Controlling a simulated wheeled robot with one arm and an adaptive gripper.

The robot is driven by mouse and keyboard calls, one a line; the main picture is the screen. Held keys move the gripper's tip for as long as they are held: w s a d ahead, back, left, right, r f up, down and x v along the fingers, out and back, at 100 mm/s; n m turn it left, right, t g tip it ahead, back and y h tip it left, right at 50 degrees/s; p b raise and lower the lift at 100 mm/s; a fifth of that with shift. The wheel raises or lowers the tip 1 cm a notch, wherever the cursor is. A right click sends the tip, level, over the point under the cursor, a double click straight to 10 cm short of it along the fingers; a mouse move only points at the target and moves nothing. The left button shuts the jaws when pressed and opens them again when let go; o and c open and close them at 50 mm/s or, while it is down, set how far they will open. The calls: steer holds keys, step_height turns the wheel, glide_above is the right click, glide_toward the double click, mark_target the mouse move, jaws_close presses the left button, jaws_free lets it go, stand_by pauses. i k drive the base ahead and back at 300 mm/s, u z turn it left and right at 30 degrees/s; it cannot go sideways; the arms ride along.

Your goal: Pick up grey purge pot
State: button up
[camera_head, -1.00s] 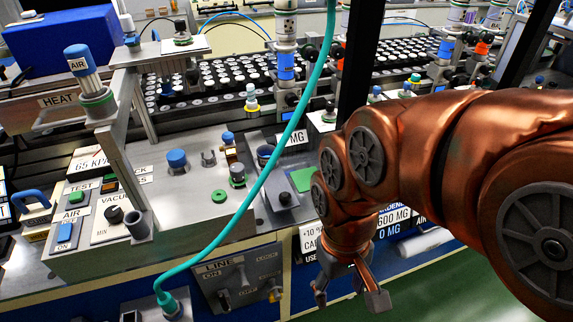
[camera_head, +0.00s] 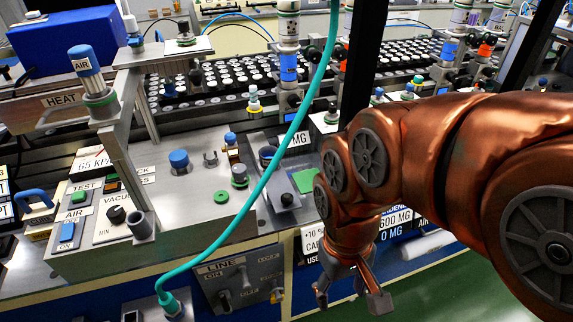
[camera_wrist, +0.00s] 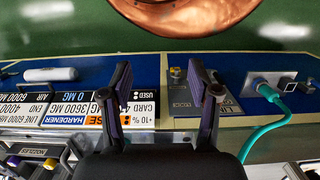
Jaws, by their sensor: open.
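My gripper (camera_head: 350,297) hangs at the lower right, in front of the bench's front edge. Its two fingers are spread and nothing is between them. The wrist view shows the same open gripper (camera_wrist: 159,78), with labels and the blue bench front behind it. I cannot tell for sure which thing is the grey purge pot. A grey open cylinder (camera_head: 140,226) stands at the front left of the metal panel.
A teal hose (camera_head: 262,180) arcs across the bench from a front socket. A LINE switch panel (camera_head: 240,281) is on the bench front. Racks of white-topped vials (camera_head: 225,75) fill the back. A black post (camera_head: 362,60) rises behind my arm. Green floor is clear at the lower right.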

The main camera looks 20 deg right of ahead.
mark_target(266, 153)
steer(key=z, duration=1.55)
steer(key=k, duration=1)
steer(key=u, duration=1.6)
steer(key=i, duration=1)
steer(key=u, duration=0.05)
